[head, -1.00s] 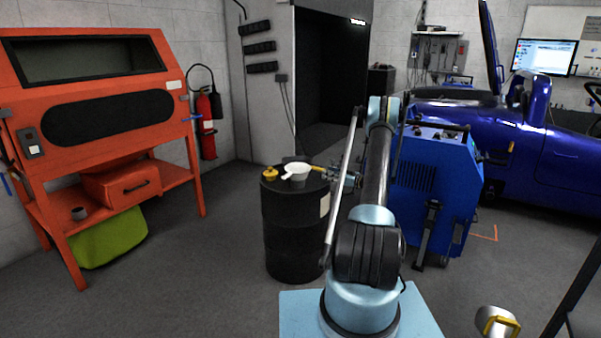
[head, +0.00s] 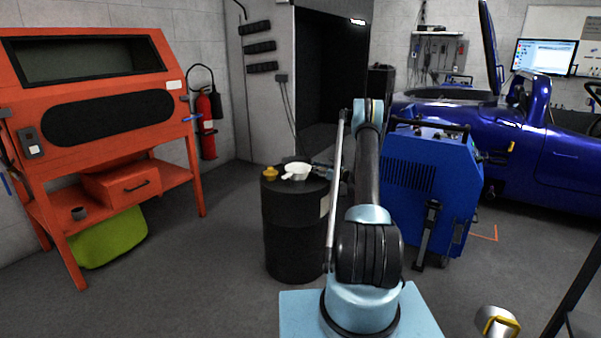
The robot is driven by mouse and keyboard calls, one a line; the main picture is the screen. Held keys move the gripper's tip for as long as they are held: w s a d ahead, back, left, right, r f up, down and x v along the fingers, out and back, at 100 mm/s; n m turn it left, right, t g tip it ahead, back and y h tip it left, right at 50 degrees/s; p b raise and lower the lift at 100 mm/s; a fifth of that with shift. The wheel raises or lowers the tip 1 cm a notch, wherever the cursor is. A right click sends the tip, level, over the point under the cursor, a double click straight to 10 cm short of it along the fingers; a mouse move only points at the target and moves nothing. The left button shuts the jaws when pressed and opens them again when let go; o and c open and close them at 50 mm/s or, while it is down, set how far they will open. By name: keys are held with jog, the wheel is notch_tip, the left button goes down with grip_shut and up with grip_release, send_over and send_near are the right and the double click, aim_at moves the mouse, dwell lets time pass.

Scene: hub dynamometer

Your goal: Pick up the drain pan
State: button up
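A white shallow vessel with a short handle or spout, which looks like the drain pan (head: 298,170), is on top of a black drum (head: 292,230) in the head view, left of my arm. My gripper (head: 320,169) is at the pan's right side, over the right part of the drum top. It is small, dark and partly hidden by my arm. I cannot tell whether its fingers touch the pan or how far apart they are.
A yellow cap (head: 270,173) is on the drum's left edge. A blue wheeled machine (head: 430,180) stands right of my arm, before a blue car (head: 560,150). An orange cabinet (head: 100,125) stands left, with a green container (head: 110,240) beneath. Floor between cabinet and drum is clear.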

grip_shut()
